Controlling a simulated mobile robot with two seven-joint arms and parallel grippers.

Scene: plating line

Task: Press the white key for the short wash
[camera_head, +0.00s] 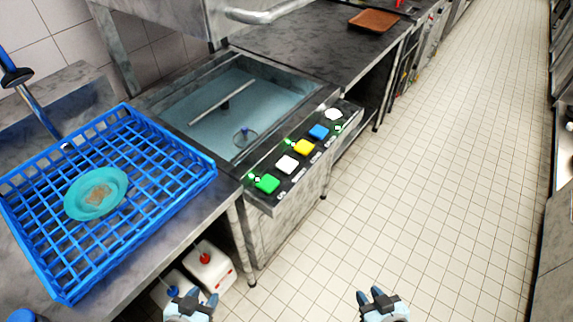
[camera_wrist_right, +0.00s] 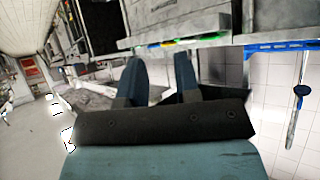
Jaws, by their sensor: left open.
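A sloped control panel (camera_head: 264,200) on the front of the wash machine carries a row of coloured keys. From near to far these are a green key (camera_head: 267,184), a white square key (camera_head: 287,164), a yellow key (camera_head: 303,147), a blue key (camera_head: 319,132) and a white rounded key (camera_head: 333,114). The labels beside them are too small to read. My left gripper (camera_head: 194,298) is open and empty, low in front of the counter. My right gripper (camera_head: 371,295) is open and empty over the floor, right of the panel and apart from it. Its spread fingers (camera_wrist_right: 160,80) fill the wrist view's middle.
A blue rack (camera_head: 62,294) holding a dirty turquoise plate (camera_head: 97,192) stands on the left counter. White canisters (camera_head: 213,270) stand below it. The machine's hood is raised over the basin (camera_head: 205,132). A brown tray (camera_head: 374,20) lies farther back. The tiled aisle (camera_head: 450,190) is clear.

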